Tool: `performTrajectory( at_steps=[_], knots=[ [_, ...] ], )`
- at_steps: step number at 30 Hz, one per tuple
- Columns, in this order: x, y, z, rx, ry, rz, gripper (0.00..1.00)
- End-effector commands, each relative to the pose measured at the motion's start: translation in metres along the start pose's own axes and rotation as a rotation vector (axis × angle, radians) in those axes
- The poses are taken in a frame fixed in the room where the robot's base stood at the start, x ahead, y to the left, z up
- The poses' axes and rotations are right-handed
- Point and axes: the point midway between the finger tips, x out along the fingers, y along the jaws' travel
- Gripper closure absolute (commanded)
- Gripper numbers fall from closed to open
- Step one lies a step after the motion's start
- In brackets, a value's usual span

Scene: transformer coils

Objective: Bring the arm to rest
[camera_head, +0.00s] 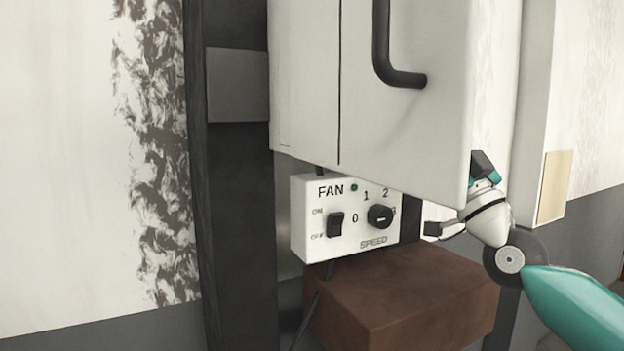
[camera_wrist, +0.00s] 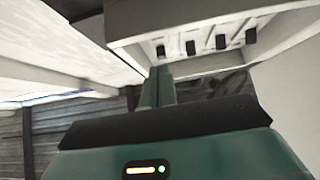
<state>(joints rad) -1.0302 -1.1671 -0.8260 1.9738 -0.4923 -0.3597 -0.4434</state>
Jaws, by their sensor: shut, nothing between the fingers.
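My arm is at the right of the head view, with a teal link and a white wrist (camera_head: 488,218) beside the lower right edge of a white cabinet (camera_head: 420,120). The cabinet edge hides part of the hand, and I cannot make out the fingers there. In the wrist view my gripper (camera_wrist: 159,76) is shut and empty. Its narrow teal fingers stick up past the dark band of the hand, below a pale structure with a row of dark slots (camera_wrist: 222,42). They look close to it, but I cannot tell whether they touch.
A white fan control box (camera_head: 345,220) with a black rocker switch (camera_head: 336,224) and a speed knob (camera_head: 380,217) is under the cabinet. A brown block (camera_head: 400,295) stands below it. A dark post (camera_head: 235,230) rises at the left. A black handle (camera_head: 383,50) curves on the cabinet.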

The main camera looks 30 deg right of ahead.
Motion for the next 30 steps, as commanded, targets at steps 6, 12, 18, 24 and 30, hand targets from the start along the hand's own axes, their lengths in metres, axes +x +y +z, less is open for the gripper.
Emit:
performTrajectory(
  at_steps=[6,12,18,24,30],
  knots=[
    [-0.003,-0.011,-0.003,-0.003,-0.024,-0.017,1.00],
    [-0.025,-0.089,0.002,-0.028,-0.239,-0.129,1.00],
    [-0.079,-0.183,0.062,-0.054,-0.633,-0.217,1.00],
    [-0.165,-0.239,0.150,-0.063,-1.094,-0.201,1.00],
    [-0.272,-0.260,0.222,-0.035,-1.562,-0.083,1.00]
  ],
)
